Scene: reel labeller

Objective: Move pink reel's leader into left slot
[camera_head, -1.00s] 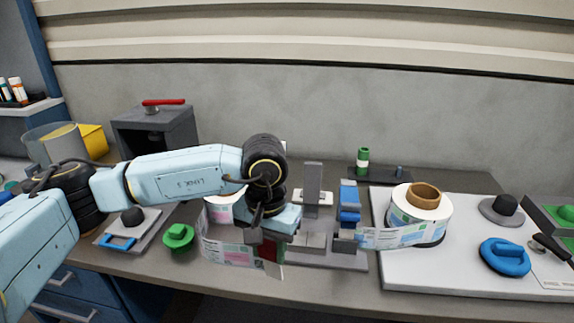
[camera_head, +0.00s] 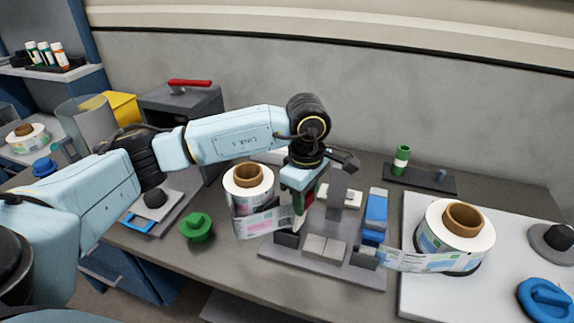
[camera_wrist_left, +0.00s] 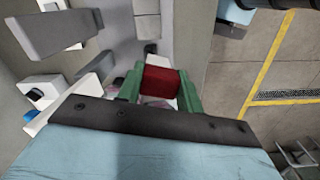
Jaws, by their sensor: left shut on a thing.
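The pink reel (camera_head: 240,181), a white roll with a brown core, stands left of the grey labeller base (camera_head: 312,263). Its printed leader (camera_head: 262,222), with a pink patch, runs right to my left gripper (camera_head: 301,217). The gripper is shut on the leader near its free end, above the labeller's left end, just behind a dark block (camera_head: 287,239). In the left wrist view the green fingers (camera_wrist_left: 160,98) show with a red piece between them; the leader is mostly hidden there. I cannot tell whether the leader's end is in the left slot. My right gripper is not in view.
A second reel (camera_head: 440,236) at right has its blue-green leader (camera_head: 415,261) reaching the labeller's right block (camera_head: 366,256). A blue block (camera_head: 375,212) and grey post (camera_head: 338,190) stand close right of the gripper. A green knob (camera_head: 196,227) sits front left.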

